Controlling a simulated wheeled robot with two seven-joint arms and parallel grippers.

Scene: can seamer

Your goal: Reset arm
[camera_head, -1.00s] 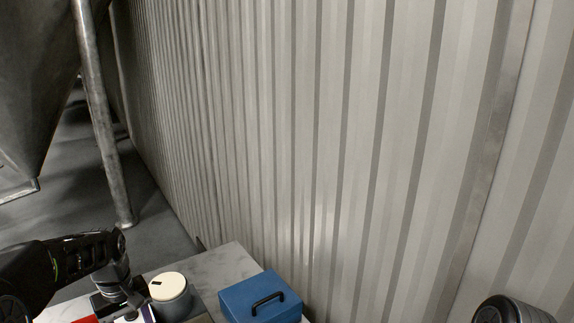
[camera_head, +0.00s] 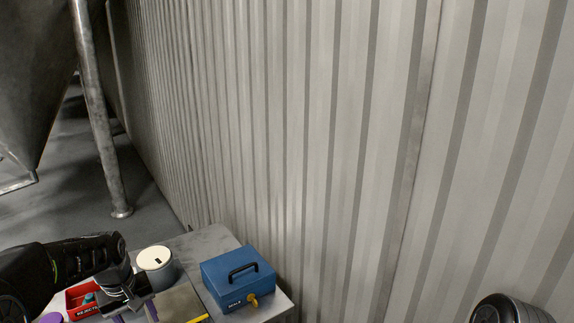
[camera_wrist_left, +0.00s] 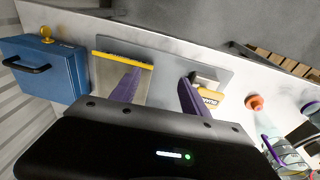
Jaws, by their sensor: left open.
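My left gripper (camera_head: 134,316) is at the lower left of the head view, over the table, with its tips cut off by the bottom edge. In the left wrist view its two purple fingers (camera_wrist_left: 158,92) stand well apart with nothing between them. They are above a grey plate (camera_wrist_left: 168,75) with a yellow edge strip. Of my right arm only a dark rounded part shows at the bottom right of the head view; its gripper is out of view.
A blue box (camera_head: 238,278) with a black handle and yellow key or lock stands at the table's right end. A white-lidded can (camera_head: 156,262) and a red bin (camera_head: 82,302) stand near the gripper. A corrugated wall (camera_head: 300,130) rises behind the table (camera_head: 206,240).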

